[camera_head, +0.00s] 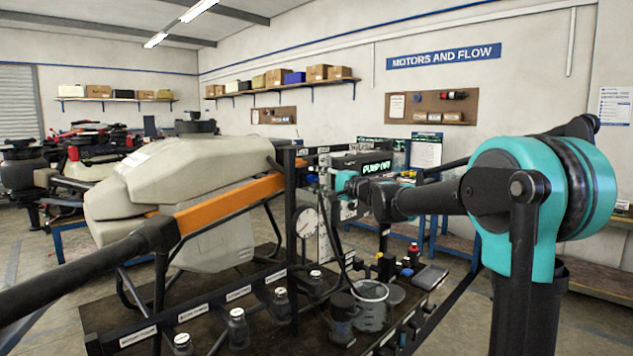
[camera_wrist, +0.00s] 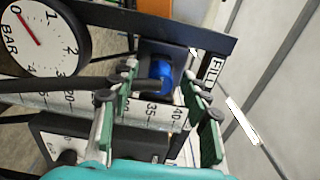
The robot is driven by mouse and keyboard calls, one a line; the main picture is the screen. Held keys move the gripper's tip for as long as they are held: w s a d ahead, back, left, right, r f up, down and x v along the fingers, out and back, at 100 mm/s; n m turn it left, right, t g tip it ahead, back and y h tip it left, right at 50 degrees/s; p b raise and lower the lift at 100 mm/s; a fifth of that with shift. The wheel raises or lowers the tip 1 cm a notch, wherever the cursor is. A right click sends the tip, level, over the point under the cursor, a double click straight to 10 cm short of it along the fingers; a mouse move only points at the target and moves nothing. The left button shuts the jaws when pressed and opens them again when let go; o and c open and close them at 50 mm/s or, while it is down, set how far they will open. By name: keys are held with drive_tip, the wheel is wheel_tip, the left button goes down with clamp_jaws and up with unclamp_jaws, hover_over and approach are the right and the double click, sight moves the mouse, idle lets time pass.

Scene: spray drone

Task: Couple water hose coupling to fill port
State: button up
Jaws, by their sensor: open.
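In the wrist view, my gripper (camera_wrist: 162,76) is open, its two green-padded fingers spread apart. A dark hose or bar (camera_wrist: 55,88) crosses from the left towards the left finger. In the head view, my gripper (camera_head: 345,182) is small and partly hidden near the rig's upright panel.
A pressure gauge (camera_wrist: 40,38) reads near zero; it also shows in the head view (camera_head: 306,222). A PUMP OFF display (camera_head: 377,168) is behind my gripper. The drone's beige tank (camera_head: 180,190) is at left. A clear beaker (camera_head: 370,305) and several labelled bottles stand on the bench below.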

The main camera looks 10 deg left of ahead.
drive_tip(key=v, duration=1.1)
drive_tip(key=shift+s+d, duration=0.3)
drive_tip(key=s+d+f+n+g+h, duration=0.25)
drive_tip(key=s+f, duration=0.55)
drive_tip(key=f, duration=0.4)
drive_tip(key=s+d+f+n+g+h, duration=0.3)
drive_tip(key=s+f, duration=0.4)
drive_tip(key=f, duration=0.6)
drive_tip(key=s+d+f+n+g+h, duration=0.1)
drive_tip(key=s+d+f+h, duration=0.7)
drive_tip(key=s+d+f, duration=0.8)
wheel_tip(320, 180, down, 2)
drive_tip(key=shift+s+d+f+n+h, duration=0.1)
drive_tip(key=shift+s+d+n+h, duration=0.2)
drive_tip(key=shift+s+n, duration=0.35)
